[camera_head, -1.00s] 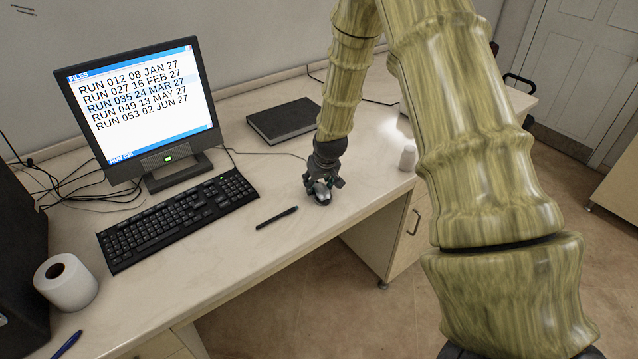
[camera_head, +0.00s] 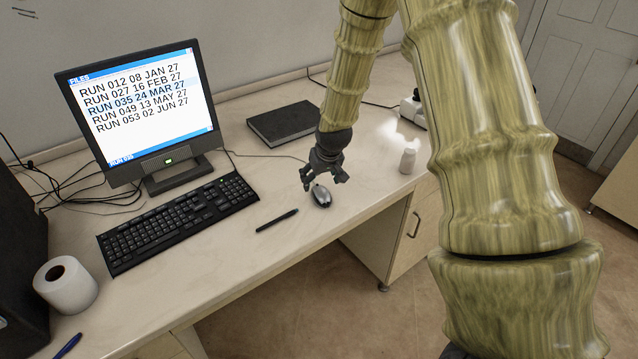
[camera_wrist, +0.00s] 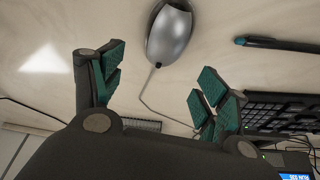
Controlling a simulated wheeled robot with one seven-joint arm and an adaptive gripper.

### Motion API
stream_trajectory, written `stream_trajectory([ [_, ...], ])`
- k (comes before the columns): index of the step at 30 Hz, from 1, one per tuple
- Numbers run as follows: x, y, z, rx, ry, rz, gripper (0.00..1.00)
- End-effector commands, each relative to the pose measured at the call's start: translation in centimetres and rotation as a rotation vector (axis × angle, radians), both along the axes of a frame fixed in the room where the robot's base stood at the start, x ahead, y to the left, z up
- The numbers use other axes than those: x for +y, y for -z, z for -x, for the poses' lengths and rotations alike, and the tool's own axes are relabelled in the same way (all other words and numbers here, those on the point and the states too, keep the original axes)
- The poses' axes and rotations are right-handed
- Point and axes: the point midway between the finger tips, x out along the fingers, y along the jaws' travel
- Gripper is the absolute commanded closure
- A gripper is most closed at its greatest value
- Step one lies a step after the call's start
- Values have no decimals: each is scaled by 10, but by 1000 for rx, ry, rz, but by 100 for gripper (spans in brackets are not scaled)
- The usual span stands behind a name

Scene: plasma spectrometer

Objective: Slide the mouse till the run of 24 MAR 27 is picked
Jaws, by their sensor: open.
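The grey mouse (camera_head: 321,195) lies on the desk to the right of the keyboard, its cable running back toward the monitor. It also shows at the top of the wrist view (camera_wrist: 170,34). My gripper (camera_head: 325,178) is open and empty, raised just above and behind the mouse, apart from it. Its teal-padded fingers (camera_wrist: 158,92) are spread wide in the wrist view. The monitor (camera_head: 140,105) shows a FILES list of several runs. The row RUN 035 24 MAR 27 has a pale blue highlight, and the bottom bar carries small run text.
The black keyboard (camera_head: 180,218) and a dark pen (camera_head: 277,220) lie left of the mouse. A black book (camera_head: 284,122) lies behind. A paper roll (camera_head: 66,284) stands front left. The desk's front edge is close to the mouse.

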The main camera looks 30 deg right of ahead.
Motion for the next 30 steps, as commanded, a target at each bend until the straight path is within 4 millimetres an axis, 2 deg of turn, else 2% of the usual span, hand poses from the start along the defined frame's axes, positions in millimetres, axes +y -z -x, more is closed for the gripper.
stream_trajectory([
  [6, 2, -31, 11, -2, 0, 0, 26],
  [13, 4, -54, 21, -1, 0, 0, 26],
  [21, 5, -65, 27, 0, 0, 0, 26],
  [30, 5, -65, 27, 1, 0, 0, 26],
])
